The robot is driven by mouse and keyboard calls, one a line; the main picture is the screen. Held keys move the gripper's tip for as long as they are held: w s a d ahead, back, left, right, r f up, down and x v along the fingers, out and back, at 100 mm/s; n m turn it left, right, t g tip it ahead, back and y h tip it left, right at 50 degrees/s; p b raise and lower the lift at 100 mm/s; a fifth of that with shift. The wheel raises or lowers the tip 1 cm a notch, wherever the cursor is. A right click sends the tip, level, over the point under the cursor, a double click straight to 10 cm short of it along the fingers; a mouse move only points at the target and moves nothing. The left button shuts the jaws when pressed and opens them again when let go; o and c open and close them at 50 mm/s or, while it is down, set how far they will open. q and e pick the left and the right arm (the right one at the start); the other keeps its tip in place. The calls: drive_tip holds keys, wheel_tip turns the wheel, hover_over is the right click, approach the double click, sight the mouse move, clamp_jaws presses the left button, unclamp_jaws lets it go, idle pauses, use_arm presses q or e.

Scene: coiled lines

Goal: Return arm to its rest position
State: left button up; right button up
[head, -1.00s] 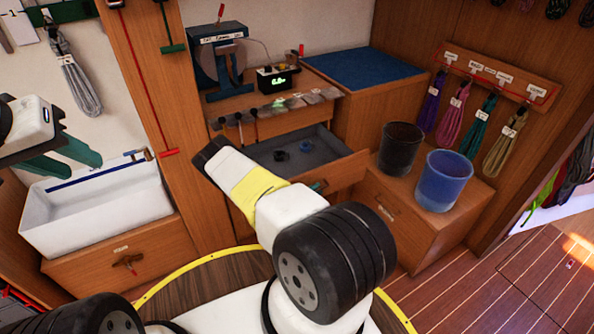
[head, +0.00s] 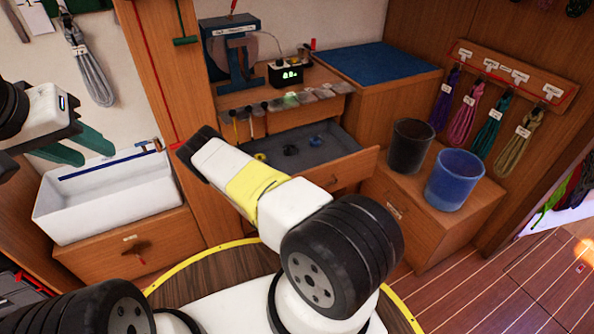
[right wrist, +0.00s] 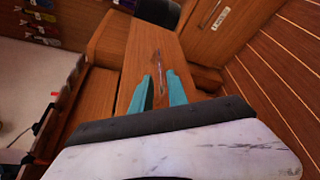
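My left gripper (head: 82,150) shows at the left of the head view, with its green fingers apart and nothing between them. It hangs in front of the white bin's back edge. My right arm (head: 255,190), white with a yellow band, stretches across the middle of the head view toward the wooden post; its gripper cannot be made out there. In the right wrist view my right gripper (right wrist: 159,92) has its two teal fingers apart and empty. A wooden front with a handle lies beyond them.
An open drawer (head: 345,165) holds small dark coils and a yellow one. A blue bucket (head: 455,182) and a black bucket (head: 411,147) stand on a cabinet at right. A white bin (head: 110,200) is at left.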

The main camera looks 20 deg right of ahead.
drive_tip(key=s+a+r+m+g+y, duration=0.2)
drive_tip(key=r+m+g, duration=0.1)
drive_tip(key=r, duration=0.6)
drive_tip(key=s+a+r+m+g+y, duration=0.15)
drive_tip(key=r+m, duration=0.25)
drive_tip(key=r, duration=0.6)
drive_tip(key=s+a+r+m+g+y, duration=0.2)
drive_tip(key=r+m+g+y, duration=0.1)
drive_tip(key=r, duration=0.6)
drive_tip(key=s+a+r+t+y, duration=0.2)
drive_tip(key=s+a+r, duration=0.3)
drive_tip(key=r, duration=0.3)
drive_tip(key=s+a+r+t+y, duration=0.3)
drive_tip(key=s+a+r+y, duration=0.1)
drive_tip(key=r, duration=0.5)
drive_tip(key=s+a+r+t+y, duration=0.2)
drive_tip(key=s+a+r+y, duration=0.2)
drive_tip(key=s+a+r, duration=0.2)
wheel_tip(320, 180, up, 3)
drive_tip(key=shift+s+a+f+m, duration=0.2)
drive_tip(key=shift+s+a+m, duration=0.15)
drive_tip(key=shift+s, duration=0.85)
